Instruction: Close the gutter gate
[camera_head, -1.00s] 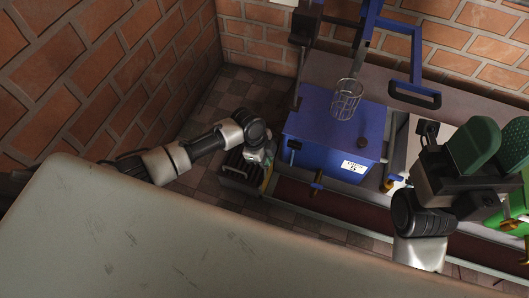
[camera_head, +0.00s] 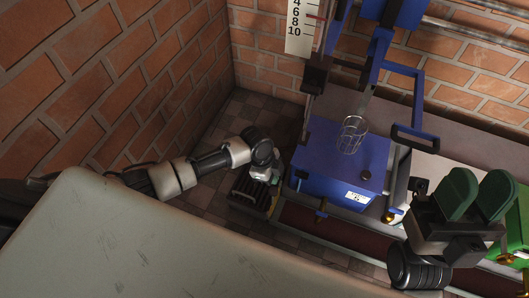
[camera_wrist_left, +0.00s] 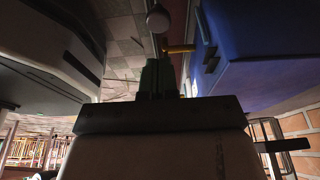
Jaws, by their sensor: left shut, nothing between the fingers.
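A long dark red channel (camera_head: 335,232), which looks like the gutter, runs along the floor below the blue machine (camera_head: 340,155). I cannot pick out its gate for certain. My left gripper (camera_head: 274,180) is low, just left of the channel's left end. In the left wrist view its green fingers (camera_wrist_left: 157,78) are together and empty, below a pale round knob (camera_wrist_left: 158,19). My right gripper (camera_head: 480,192) is raised at the right, its green fingers apart.
A dark slatted box (camera_head: 249,190) stands right by my left gripper. Green equipment (camera_head: 520,222) stands at the far right. Brick walls (camera_head: 100,100) close off the left and back. Tiled floor (camera_head: 215,190) shows left of the box.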

